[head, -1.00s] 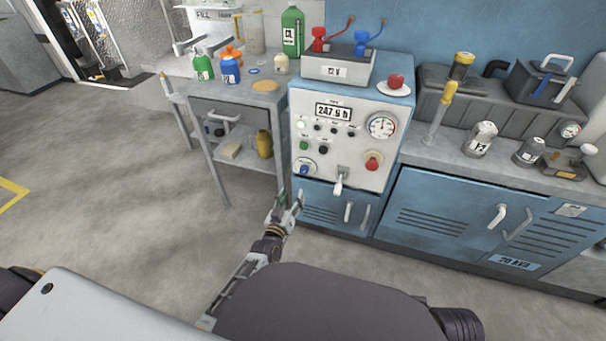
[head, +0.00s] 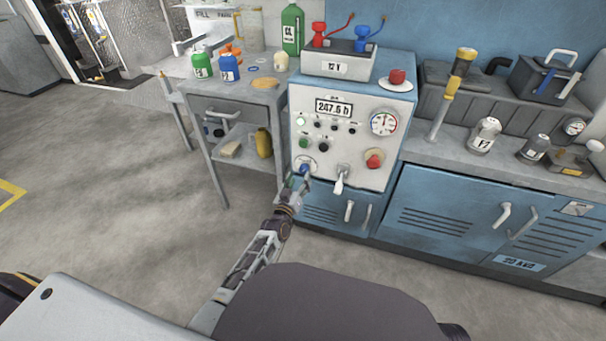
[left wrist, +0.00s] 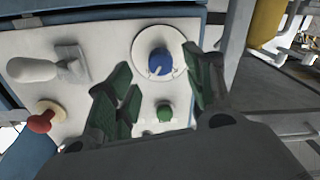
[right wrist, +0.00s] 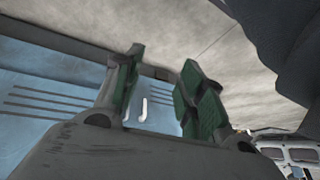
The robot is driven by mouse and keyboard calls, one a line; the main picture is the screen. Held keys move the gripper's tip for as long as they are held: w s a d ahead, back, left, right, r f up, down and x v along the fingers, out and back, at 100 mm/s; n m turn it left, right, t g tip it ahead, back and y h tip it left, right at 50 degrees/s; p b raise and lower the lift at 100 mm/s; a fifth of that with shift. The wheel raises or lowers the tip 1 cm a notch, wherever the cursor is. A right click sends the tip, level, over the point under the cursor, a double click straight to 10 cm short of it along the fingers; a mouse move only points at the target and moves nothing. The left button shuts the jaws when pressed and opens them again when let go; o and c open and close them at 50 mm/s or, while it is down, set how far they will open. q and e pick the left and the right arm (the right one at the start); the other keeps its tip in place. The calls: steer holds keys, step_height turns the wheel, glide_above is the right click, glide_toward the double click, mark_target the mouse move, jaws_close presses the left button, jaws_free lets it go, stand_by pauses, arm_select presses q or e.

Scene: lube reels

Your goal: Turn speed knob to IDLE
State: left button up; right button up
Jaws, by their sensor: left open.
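The speed knob (head: 305,169) is blue and sits on a round white dial at the lower left of the white control panel (head: 340,150). In the left wrist view the blue knob (left wrist: 160,61) stands ahead of my left gripper (left wrist: 165,85), whose green-padded fingers are apart, one on each side of the knob's direction. In the head view my left gripper (head: 298,180) is right at the knob and partly covers its dial. I cannot tell whether a finger touches the knob. My right gripper (right wrist: 160,80) is open and empty, with blue louvred metal beyond it.
A white lever (head: 340,180) and a red knob (head: 374,160) are right of the speed knob. A green button (left wrist: 164,112) is close to my left fingers. A gauge (head: 384,123) is at the upper right. A cart with bottles (head: 229,68) stands left.

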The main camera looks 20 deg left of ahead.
mark_target(303, 172)
arm_select(q)
steer(key=shift+w+b, duration=0.75)
steer(key=shift+w, duration=2)
arm_select(e)
steer(key=shift+t+y, duration=0.3)
steer(key=shift+t, duration=0.1)
steer(key=shift+a+f, duration=0.2)
steer(key=shift+f, duration=0.6)
steer(key=shift+a+f, duration=0.15)
steer(key=shift+f, duration=0.65)
steer(key=shift+a+f, duration=0.2)
steer(key=shift+f, duration=0.6)
arm_select(q)
steer(key=shift+c, duration=0.4)
arm_select(e)
steer(key=shift+w, duration=0.15)
arm_select(q)
steer(key=c, duration=0.9)
steer(key=shift+c, duration=0.2)
arm_select(e)
steer(key=shift+w+r, duration=0.25)
